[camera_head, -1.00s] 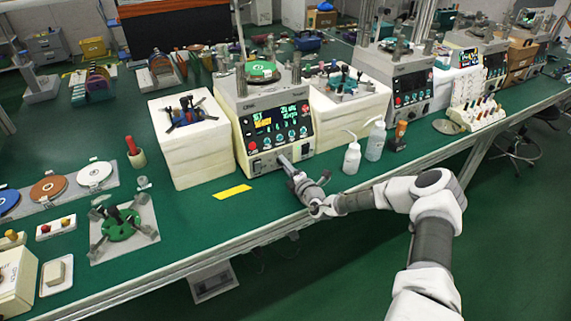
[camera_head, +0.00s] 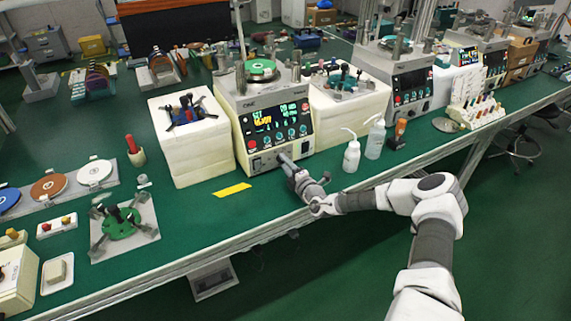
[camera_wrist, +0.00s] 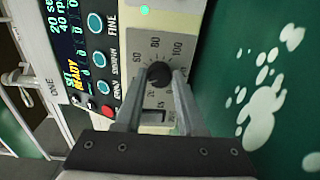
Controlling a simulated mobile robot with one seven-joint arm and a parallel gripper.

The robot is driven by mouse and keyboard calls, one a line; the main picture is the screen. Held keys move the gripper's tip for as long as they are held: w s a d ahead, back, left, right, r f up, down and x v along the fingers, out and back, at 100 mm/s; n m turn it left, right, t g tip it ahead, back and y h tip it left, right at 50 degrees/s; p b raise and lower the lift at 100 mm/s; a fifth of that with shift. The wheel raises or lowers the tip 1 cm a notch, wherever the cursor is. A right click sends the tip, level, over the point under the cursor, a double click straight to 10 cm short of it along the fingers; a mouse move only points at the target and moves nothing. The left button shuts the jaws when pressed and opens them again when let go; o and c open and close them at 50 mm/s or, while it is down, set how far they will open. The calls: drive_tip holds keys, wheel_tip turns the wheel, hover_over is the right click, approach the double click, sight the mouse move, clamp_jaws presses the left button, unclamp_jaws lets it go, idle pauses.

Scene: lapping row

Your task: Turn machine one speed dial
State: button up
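The speed dial (camera_wrist: 158,74) is a round black knob on a pale scale plate marked 60, 80 and 100 in the wrist view. My gripper (camera_wrist: 160,82) has its two grey fingers on either side of the knob, close against it, and looks shut on it. The pointer position on the knob is not clear. In the head view, machine one (camera_head: 272,122) is a cream box with a lit display and a row of knobs. My gripper (camera_head: 281,158) reaches the lower front of it and hides the dial there.
A white block stack (camera_head: 190,150) stands left of the machine. Two white wash bottles (camera_head: 352,157) stand to the right. A yellow strip (camera_head: 232,190) lies on the green bench in front. In the wrist view, a red button (camera_wrist: 108,110) and several teal-ringed knobs lie left of the dial.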

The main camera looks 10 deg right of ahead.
drive_tip(key=o, duration=0.4)
drive_tip(key=f+p+v, duration=0.1)
drive_tip(key=v, duration=1.6)
drive_tip(key=shift+s+r, duration=0.2)
drive_tip(key=shift+r, duration=0.2)
